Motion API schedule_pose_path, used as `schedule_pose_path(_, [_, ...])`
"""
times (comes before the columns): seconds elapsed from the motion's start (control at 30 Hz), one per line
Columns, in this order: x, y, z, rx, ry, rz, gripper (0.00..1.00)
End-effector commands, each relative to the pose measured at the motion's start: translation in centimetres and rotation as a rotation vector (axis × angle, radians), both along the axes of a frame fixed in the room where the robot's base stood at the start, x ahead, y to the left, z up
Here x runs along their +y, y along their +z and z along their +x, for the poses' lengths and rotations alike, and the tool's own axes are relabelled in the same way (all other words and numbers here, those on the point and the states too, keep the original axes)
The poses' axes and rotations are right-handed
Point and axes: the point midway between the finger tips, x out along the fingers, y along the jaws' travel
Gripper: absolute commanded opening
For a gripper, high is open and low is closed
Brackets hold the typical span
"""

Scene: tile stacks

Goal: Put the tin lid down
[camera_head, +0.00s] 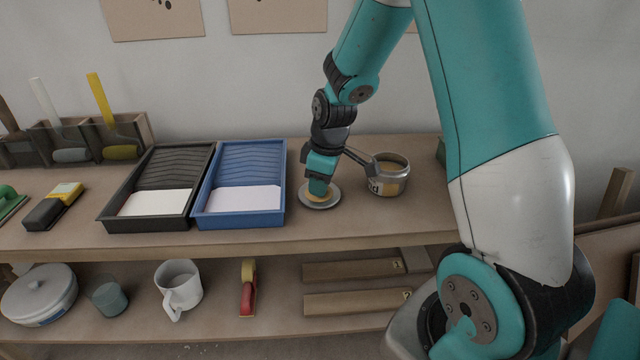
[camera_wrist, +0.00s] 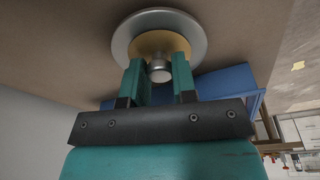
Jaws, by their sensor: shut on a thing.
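The tin lid (camera_head: 331,202) is a round silver disc with a tan middle, low at the shelf top right of the blue tray. In the wrist view the tin lid (camera_wrist: 119,45) lies beyond my fingertips, its rim wide of both fingers. My gripper (camera_head: 319,190) points down over it and is shut on its small central knob; the fingers also show in the wrist view (camera_wrist: 160,72). I cannot tell whether the lid touches the shelf. The open tin (camera_head: 389,178), with a yellowish inside, stands just right of it.
The blue tray (camera_head: 280,192) and black tray (camera_head: 110,214) stand left of the lid on the shelf top (camera_head: 390,222). Bare shelf lies in front of the tin.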

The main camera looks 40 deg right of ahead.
Motion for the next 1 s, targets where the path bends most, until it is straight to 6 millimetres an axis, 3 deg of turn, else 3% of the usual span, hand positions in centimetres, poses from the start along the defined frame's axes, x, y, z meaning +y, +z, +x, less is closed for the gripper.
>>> schedule_pose_path(0.23, [0.0,-0.1,0.0,0.0,0.0,0.0,0.03])
schedule_pose_path(0.27, [0.0,0.0,0.0,0.0,0.0,0.0,0.33])
schedule_pose_path(0.33, [0.0,0.0,0.0,0.0,0.0,0.0,0.49])
schedule_pose_path(0.37, [0.0,0.0,0.0,0.0,0.0,0.0,0.52])
schedule_pose_path(0.73, [0.0,0.8,0.0,-0.001,0.0,0.0,0.52])
schedule_pose_path(1.0, [-0.4,6.3,-0.8,-0.006,-0.001,-0.001,0.52])
